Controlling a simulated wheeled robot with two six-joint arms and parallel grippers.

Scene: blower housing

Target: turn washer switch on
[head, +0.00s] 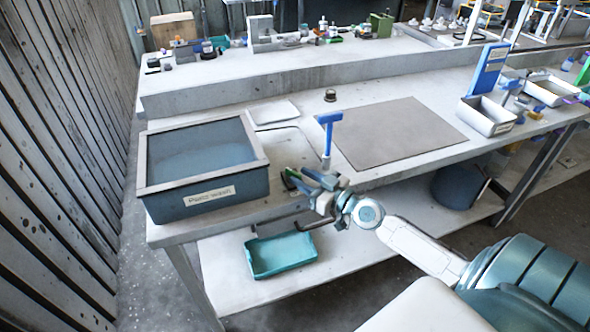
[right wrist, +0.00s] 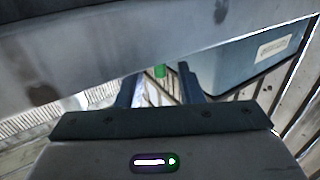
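The washer is a blue-grey basin (head: 205,192) with a "Parts wash" label, at the left end of the bench. Its labelled side also shows at upper right in the right wrist view (right wrist: 240,70). My right gripper (head: 300,184) is at the bench's front edge, just right of the basin. In the right wrist view its two fingers (right wrist: 160,84) are apart with a gap between them. A small green piece (right wrist: 157,70), possibly the switch, shows in that gap; I cannot tell whether it touches a finger. Its on or off state cannot be read. My left gripper is not in view.
A blue T-shaped handle (head: 328,125) stands upright just behind my right gripper. A grey mat (head: 390,132) lies on the bench to the right. A teal tray (head: 280,256) sits on the lower shelf. Grey bins (head: 487,116) stand at the right.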

